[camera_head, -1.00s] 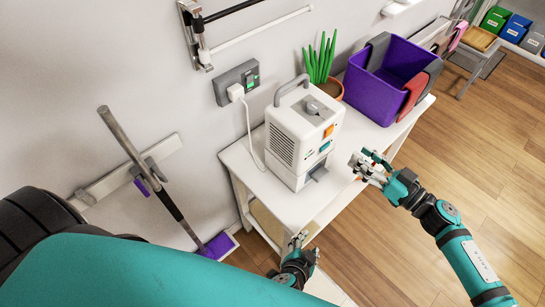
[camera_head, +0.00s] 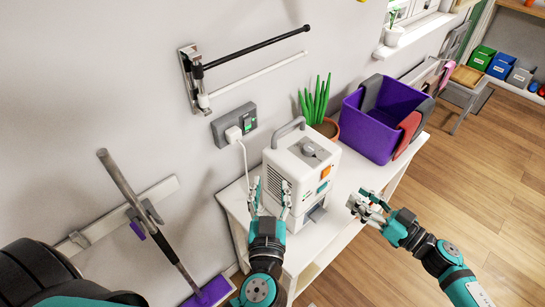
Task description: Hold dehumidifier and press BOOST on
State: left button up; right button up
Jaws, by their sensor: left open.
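The dehumidifier (camera_head: 304,160) is a white box with a grey carry handle, a grey knob on top and an orange button (camera_head: 325,172) on the upper edge of its right-facing side. It stands upright on the white table. A small teal part sits just below the orange button. My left gripper (camera_head: 269,188) is open in front of the dehumidifier's left-facing side, its fingers pointing up and spread; I cannot tell whether they touch it. My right gripper (camera_head: 364,203) is to the right of the dehumidifier, apart from it; whether its fingers are open is unclear.
A white plug and cord sit in the grey wall socket (camera_head: 234,124). A potted plant (camera_head: 318,103) and a purple bin (camera_head: 369,132) with cloths stand behind the dehumidifier on the white table (camera_head: 233,195). A purple mop (camera_head: 209,293) leans at the left wall.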

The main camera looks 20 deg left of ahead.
aim_at(274, 139)
pick_arm(q)
jog(key=x, duration=1.4)
jog(key=shift+w+a+f, duration=0.1)
jog(key=shift+w, duration=0.25)
grip_shut()
pick_arm(e)
jog(key=shift+w, duration=0.1)
pick_arm(q)
jog(key=shift+w+r, duration=0.1)
jog(key=shift+r, duration=0.15)
pick_arm(e)
grip_shut()
dwell(0.4)
